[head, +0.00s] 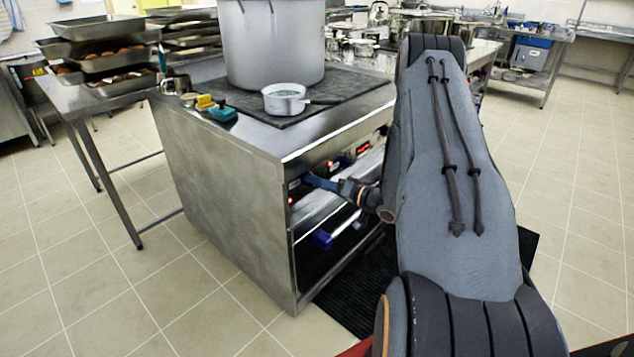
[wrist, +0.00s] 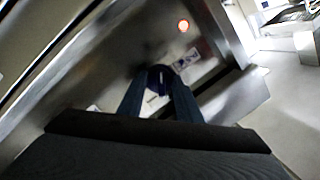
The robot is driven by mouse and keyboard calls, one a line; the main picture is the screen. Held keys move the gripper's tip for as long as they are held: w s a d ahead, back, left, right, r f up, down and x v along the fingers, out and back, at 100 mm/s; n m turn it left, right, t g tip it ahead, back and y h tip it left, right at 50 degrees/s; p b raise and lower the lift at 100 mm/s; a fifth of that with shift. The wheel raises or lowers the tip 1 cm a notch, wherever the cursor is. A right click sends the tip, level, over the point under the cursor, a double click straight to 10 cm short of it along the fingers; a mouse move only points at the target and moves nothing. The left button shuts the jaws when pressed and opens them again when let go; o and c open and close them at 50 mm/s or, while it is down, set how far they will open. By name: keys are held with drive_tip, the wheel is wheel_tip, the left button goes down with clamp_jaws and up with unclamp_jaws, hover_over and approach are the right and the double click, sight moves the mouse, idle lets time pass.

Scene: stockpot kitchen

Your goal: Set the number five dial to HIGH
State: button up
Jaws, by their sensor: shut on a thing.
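A dark round dial (wrist: 159,76) with a pale pointer line sits on the stove's steel front panel in the wrist view. My gripper (wrist: 156,92) is shut on it, one finger on each side. In the head view my gripper (head: 310,181) reaches the left end of the stove's front panel (head: 313,160), below the top edge. The dial is hidden there behind my gripper. I cannot read a number or the HIGH mark. A red-orange light (wrist: 183,26) glows on the panel beside the dial.
A large stockpot (head: 272,45) and a small saucepan (head: 284,101) stand on the stove top. A blue-ended handle (head: 323,239) is below the panel. The tiled floor at left front is clear.

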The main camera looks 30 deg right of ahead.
drive_tip(key=shift+m, duration=0.5)
drive_tip(key=o, duration=1)
drive_tip(key=shift+o, duration=0.2)
drive_tip(key=v, duration=0.7)
drive_tip(key=shift+s+d+b, duration=0.2)
drive_tip(key=shift+s+b, duration=0.1)
